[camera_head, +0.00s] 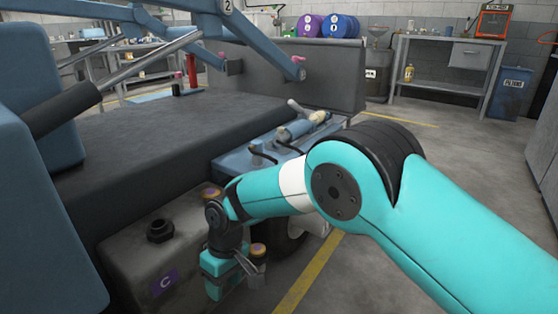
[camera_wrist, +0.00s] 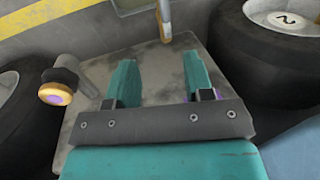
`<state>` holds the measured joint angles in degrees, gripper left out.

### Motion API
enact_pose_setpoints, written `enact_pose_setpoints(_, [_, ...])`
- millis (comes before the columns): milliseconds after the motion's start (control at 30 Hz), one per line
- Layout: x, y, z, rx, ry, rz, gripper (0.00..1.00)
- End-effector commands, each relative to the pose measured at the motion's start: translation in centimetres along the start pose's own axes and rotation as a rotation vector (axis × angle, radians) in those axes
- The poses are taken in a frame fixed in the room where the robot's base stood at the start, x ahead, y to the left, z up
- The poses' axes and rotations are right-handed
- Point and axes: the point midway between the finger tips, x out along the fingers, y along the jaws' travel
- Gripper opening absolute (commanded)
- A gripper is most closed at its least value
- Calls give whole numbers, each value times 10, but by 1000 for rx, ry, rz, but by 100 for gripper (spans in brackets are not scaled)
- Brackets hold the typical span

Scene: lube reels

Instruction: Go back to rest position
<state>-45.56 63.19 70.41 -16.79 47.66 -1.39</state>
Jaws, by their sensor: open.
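My gripper (camera_head: 238,275) hangs at the end of my teal arm, low in front of the grey tank (camera_head: 130,262) in the head view. In the wrist view its two teal fingers stand apart, and my gripper (camera_wrist: 160,82) has nothing between them. A grey surface lies beyond the fingers. A small fitting with a yellow rim and purple centre (camera_wrist: 55,96) is left of the fingers and apart from them. Part of the tank is hidden behind my arm.
The tank carries a black cap (camera_head: 160,230) and a purple "C" label (camera_head: 164,281). A dark machine deck (camera_head: 170,140) and blue lift arms (camera_head: 260,45) stand at left. Open floor (camera_head: 430,155) lies at right.

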Motion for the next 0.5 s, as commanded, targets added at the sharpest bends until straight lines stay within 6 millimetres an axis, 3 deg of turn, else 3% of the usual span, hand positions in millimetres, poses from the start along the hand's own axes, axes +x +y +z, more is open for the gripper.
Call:
enact_pose_setpoints(167, [-101, 18, 38, 70, 60, -13, 47])
enact_pose_setpoints(300, [-178, 23, 96, 138, 109, -26, 47])
enact_pose_setpoints(500, [-254, 7, 195, 233, 185, -39, 47])
